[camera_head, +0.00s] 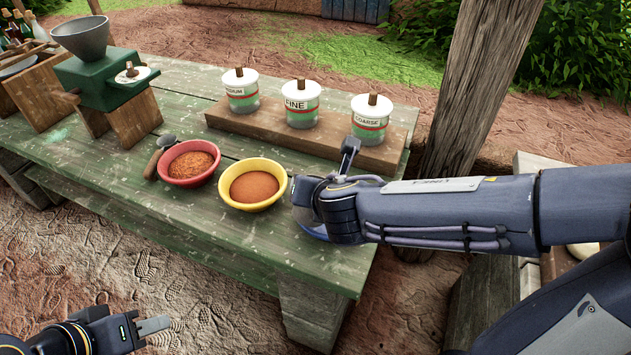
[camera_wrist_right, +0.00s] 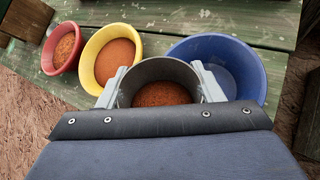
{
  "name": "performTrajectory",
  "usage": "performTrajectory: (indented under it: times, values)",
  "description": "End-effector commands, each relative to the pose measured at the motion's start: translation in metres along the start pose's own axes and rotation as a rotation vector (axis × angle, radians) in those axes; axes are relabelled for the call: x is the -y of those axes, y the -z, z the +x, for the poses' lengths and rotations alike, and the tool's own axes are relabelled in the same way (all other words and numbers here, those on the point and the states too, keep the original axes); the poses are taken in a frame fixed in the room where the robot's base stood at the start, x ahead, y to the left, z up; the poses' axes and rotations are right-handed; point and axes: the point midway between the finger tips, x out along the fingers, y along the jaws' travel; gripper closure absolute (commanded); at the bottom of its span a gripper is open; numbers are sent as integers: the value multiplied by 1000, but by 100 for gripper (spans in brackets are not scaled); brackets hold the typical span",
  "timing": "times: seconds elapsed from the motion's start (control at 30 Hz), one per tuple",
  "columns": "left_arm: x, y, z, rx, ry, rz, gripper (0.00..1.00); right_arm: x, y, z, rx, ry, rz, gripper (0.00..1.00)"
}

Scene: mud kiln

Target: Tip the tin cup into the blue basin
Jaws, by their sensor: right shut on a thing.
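The tin cup (camera_wrist_right: 155,70) is dark grey and holds reddish-brown powder. My right gripper (camera_wrist_right: 160,66) is shut on it, one finger on each side, in the right wrist view. The blue basin (camera_wrist_right: 250,75) lies behind and to the right of the cup there, and its visible inside is bare. In the head view only a sliver of the blue basin (camera_head: 312,229) shows beside my right arm, which hides the cup. I cannot tell how far the cup is tilted. My left gripper (camera_head: 153,326) is off the table's front edge, away from these things; its jaw opening is unclear.
A yellow bowl (camera_head: 254,207) and a red bowl (camera_head: 188,178) of powder stand left of the basin, with a scoop (camera_head: 160,155) beside them. Lidded jars (camera_head: 301,116) stand on a wooden board behind. A green grinder (camera_head: 107,80) is at far left. The table's front left is clear.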

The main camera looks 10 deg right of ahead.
Motion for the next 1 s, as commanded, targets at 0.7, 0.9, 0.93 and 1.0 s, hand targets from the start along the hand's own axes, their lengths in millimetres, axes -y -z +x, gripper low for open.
performTrajectory:
  times: [0.7,0.9,0.93,1.0]
  values:
    - [-10,12,-23,0,0,0,64,1,3,2,-136,-58,142,60]
    - [-13,14,-29,0,0,0,64,1,4,3,-170,-73,175,60]
    - [-14,15,-29,0,0,0,64,1,4,3,-175,-75,180,60]
    - [-14,16,-32,0,0,0,64,2,4,3,-187,-80,193,60]
